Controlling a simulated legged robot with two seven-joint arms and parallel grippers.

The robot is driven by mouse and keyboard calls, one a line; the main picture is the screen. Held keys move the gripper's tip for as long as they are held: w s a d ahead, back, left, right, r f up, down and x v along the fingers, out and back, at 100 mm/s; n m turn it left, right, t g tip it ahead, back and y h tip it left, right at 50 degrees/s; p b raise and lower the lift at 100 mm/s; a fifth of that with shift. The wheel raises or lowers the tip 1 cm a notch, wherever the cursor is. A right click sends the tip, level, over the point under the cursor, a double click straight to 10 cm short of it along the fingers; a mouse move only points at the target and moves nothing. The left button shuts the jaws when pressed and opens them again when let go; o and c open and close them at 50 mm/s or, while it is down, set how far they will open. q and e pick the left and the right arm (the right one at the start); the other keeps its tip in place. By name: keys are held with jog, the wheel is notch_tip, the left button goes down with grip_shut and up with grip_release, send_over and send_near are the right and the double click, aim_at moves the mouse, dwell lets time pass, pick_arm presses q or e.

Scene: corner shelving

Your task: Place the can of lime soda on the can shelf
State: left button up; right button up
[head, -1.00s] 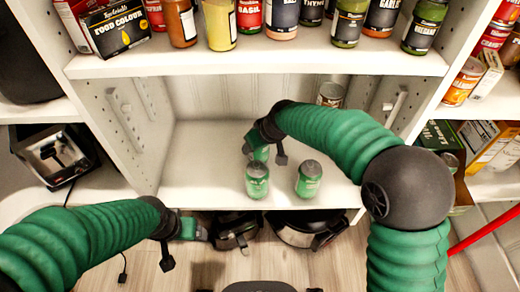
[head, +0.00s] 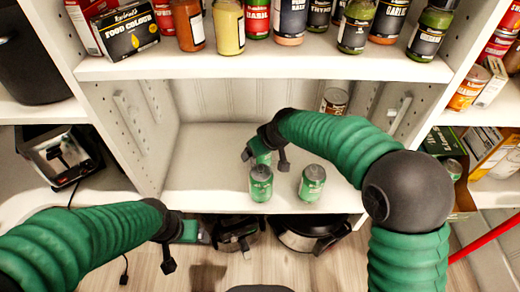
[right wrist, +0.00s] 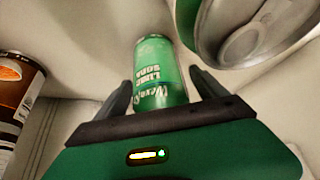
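The lime soda can (right wrist: 160,75) is green and appears upside down in the right wrist view, between the two fingers of my right gripper (right wrist: 162,78). The fingers flank it with thin gaps; no firm grip shows. In the head view, two similar green cans stand upright on the middle white shelf: a left can (head: 261,184) and a right can (head: 312,184). My right gripper (head: 260,158) is just behind the left one; its fingers are hard to see there. My left gripper (head: 203,234) is low at left, apart from the cans, its fingers unclear.
A brown-labelled can (head: 334,101) stands at the back of the middle shelf (head: 205,165). A silver can end (right wrist: 250,35) looms near my right gripper. Jars line the upper shelf (head: 250,67). Cans and boxes fill the right shelves. Dark appliances (head: 312,235) sit below.

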jog(key=shift+r, duration=0.1)
jog(key=p+v, duration=0.1)
jog(key=v, duration=0.1)
jog(key=p+v, duration=0.2)
jog(key=v, duration=0.1)
jog(key=p+v, duration=0.1)
jog(key=v, duration=0.2)
jog(key=shift+w+a+r, duration=0.15)
jog(key=shift+w, duration=0.2)
jog(key=shift+s+r+p, duration=0.15)
jog(key=shift+r+p, duration=0.1)
jog(key=shift+p, duration=0.05)
jog(key=shift+s+f, duration=0.1)
